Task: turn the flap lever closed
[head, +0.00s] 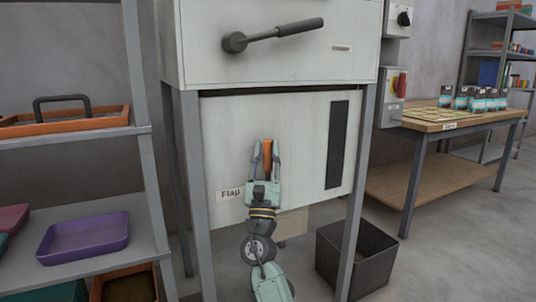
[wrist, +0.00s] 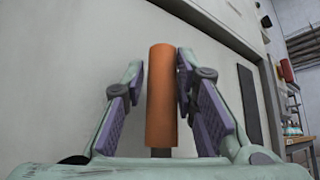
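The flap lever shows as an orange cylindrical handle (head: 267,158) on the front of the pale grey machine, right of the "Flap" label (head: 231,194). It points upward. In the wrist view the orange handle (wrist: 162,95) stands between my two fingers on a dark stem. My gripper (head: 265,160) is around the handle from below. Its purple finger pads (wrist: 162,90) are spread, with a visible gap on the left; the right pad is close to the handle, and I cannot tell if it touches. The lever's pivot is hidden behind my gripper.
A dark lever (head: 280,34) sits on the upper machine panel. A dark bin (head: 355,255) stands on the floor at lower right. A shelf with a purple tray (head: 84,238) is on the left. A wooden table (head: 450,118) with several packets stands at right.

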